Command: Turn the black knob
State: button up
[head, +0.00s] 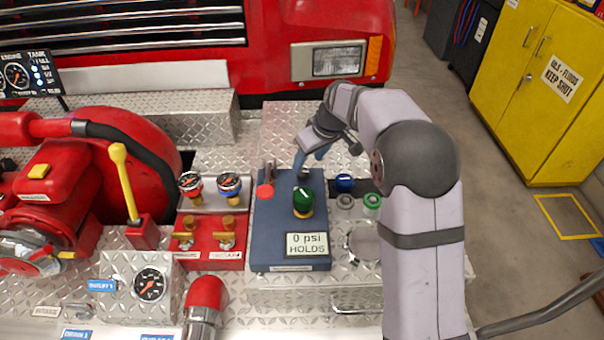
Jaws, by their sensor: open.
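My gripper (312,155) hangs over the far end of the blue control box (264,225), its bluish fingertips pointing down. It looks open, with nothing seen between the fingers. A small dark shape (304,174) sits just below the fingertips on the box top, behind the green knob. It may be the black knob, but the gripper partly covers it, and I cannot tell whether they touch. The green knob (303,198) stands on a brass base nearer the camera. A label reading "0 psi HOLDS" (307,244) is on the box's near part.
A red button (265,191) sits on the box's left side. A blue knob (344,183) and a green ring (372,201) lie right of the box. Two gauges (229,184) and a yellow lever (124,180) stand to the left. A red truck front (275,60) rises behind.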

aim_at(302, 171)
jog(key=shift+p+x, duration=1)
jog(key=shift+x, duration=2.1)
jog(key=c, duration=1)
